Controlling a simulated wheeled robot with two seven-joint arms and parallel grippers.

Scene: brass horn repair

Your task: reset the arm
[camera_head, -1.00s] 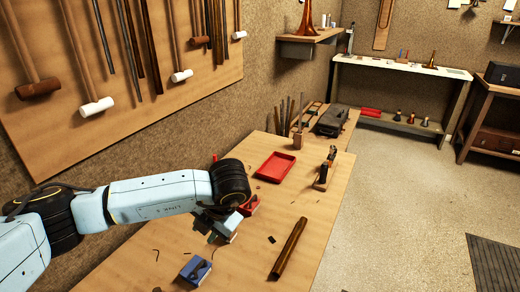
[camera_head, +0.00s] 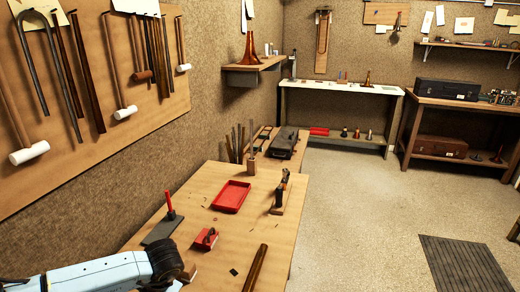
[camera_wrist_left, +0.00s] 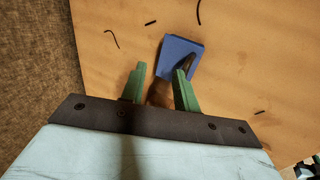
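My left arm comes in at the lower left of the head view, and its gripper is cut off or hidden below the frame there. In the left wrist view my left gripper (camera_wrist_left: 158,88) points down at the wooden workbench top (camera_wrist_left: 260,60). Its two green fingers stand apart with a gap between them. A blue block-like object (camera_wrist_left: 182,50) lies on the bench just beyond the fingertips, partly covered by the right-hand finger. A brownish part of it shows between the fingers; I cannot tell whether they touch it. My right gripper is not seen.
On the bench (camera_head: 222,258) are a red tray (camera_head: 231,196), a red block (camera_head: 206,239), a grey plate with a red upright handle (camera_head: 166,224), a brown tube (camera_head: 255,270) and a dark tool on a stand (camera_head: 281,192).

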